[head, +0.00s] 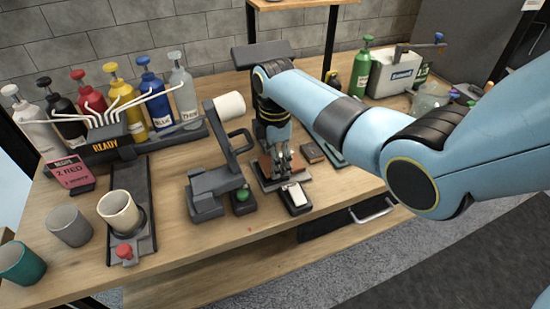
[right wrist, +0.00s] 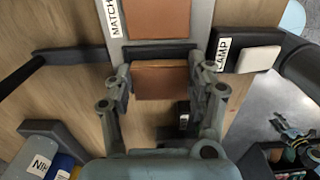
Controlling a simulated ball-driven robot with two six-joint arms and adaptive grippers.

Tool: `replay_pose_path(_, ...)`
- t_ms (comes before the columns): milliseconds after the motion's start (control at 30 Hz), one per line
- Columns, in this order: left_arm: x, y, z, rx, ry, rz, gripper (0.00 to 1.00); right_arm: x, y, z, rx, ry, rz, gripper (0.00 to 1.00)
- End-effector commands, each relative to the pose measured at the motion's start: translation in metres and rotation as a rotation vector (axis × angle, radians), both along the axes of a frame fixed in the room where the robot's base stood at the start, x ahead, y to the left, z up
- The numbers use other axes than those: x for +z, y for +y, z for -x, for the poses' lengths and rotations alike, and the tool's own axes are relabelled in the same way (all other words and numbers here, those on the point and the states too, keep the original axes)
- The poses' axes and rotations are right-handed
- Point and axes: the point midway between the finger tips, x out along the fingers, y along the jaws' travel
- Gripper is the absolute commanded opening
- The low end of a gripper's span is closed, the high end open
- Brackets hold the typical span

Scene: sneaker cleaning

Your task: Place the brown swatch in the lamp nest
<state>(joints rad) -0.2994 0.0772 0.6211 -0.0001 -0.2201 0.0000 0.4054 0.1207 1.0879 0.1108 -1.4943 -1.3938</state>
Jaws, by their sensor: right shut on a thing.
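My right gripper (head: 282,165) points down over a small dark holder on the bench. In the right wrist view its fingers (right wrist: 161,78) are shut on a brown swatch (right wrist: 160,82), one finger at each side. A second brown swatch (right wrist: 158,18) lies just beyond it on a grey plate (right wrist: 202,22) labelled MATCH. A dark block (right wrist: 246,40) with a LAMP label and a white pad (right wrist: 252,59) sits right of the fingers in that view. A white pad on a dark base (head: 297,194) shows in front of the gripper in the head view. My left gripper is not in view.
A grey stand (head: 215,183) with a white cylinder and green button is close left of the gripper. A small brown item (head: 312,153) lies right of it. The bench front edge is close.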

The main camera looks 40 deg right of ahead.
Motion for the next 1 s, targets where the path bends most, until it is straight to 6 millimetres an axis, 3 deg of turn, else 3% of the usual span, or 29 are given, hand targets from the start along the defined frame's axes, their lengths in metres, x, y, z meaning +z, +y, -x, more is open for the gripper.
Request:
replay_pose_path(700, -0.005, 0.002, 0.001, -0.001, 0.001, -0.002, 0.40, -0.012, 0.000, 0.000, 0.000, -0.001, 0.000, 0.34)
replay_pose_path(733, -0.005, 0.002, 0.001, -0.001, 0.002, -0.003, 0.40, -0.012, 0.000, 0.000, 0.000, 0.000, 0.000, 0.58)
replay_pose_path(900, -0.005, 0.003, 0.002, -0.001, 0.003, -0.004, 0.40, -0.013, 0.000, 0.001, 0.000, 0.002, 0.000, 0.79)
replay_pose_path(1000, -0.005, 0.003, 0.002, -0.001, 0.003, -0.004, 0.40, -0.013, 0.000, 0.001, 0.000, 0.002, 0.000, 0.79)
